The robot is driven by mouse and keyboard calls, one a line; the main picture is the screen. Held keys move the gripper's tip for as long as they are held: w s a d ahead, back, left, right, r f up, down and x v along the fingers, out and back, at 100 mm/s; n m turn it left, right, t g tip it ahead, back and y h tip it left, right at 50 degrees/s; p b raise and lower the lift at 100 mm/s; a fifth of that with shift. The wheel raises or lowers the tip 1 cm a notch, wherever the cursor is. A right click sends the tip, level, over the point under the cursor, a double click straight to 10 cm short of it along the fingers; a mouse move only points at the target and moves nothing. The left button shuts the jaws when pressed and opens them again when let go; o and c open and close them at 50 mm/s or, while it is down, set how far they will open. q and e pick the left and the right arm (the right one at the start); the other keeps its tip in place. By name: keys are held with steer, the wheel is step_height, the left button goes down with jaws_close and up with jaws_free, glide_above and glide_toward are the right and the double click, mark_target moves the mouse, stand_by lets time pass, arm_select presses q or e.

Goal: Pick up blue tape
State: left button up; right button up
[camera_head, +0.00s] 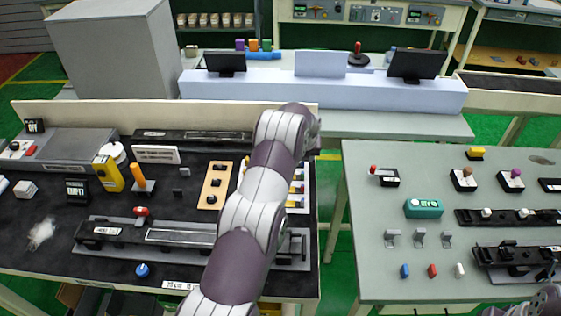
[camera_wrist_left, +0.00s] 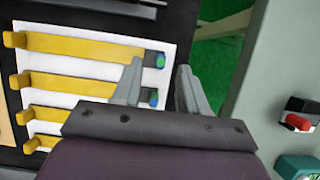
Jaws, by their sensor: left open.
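A white board (camera_wrist_left: 100,77) carries several yellow strips (camera_wrist_left: 85,47) with small blue and green ends. One blue-green end (camera_wrist_left: 159,61) shows between my left fingertips, and another (camera_wrist_left: 154,98) shows closer to the palm; I cannot tell which is the blue tape. My left gripper (camera_wrist_left: 159,68) is open with nothing held, over the board's right edge. In the head view my left arm covers much of the board (camera_head: 305,203) and hides the gripper. At the bottom right corner only part of my right arm shows clearly; I cannot make out its jaws.
The dark left table also holds a long black fixture (camera_head: 130,232), a yellow device (camera_head: 108,173), a beige panel (camera_head: 213,185) and a blue knob (camera_head: 142,269). A gap with green floor separates it from the grey right table (camera_head: 370,230), which holds a teal box (camera_head: 424,208).

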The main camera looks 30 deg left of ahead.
arm_select(q)
steer(key=x, duration=0.3)
steer(key=shift+w+r, duration=0.1)
steer(key=shift+r, duration=0.1)
steer(key=shift+c, duration=0.6)
jaws_close()
arm_select(e)
steer(key=shift+w+r, duration=0.15)
steer(key=shift+r, duration=0.15)
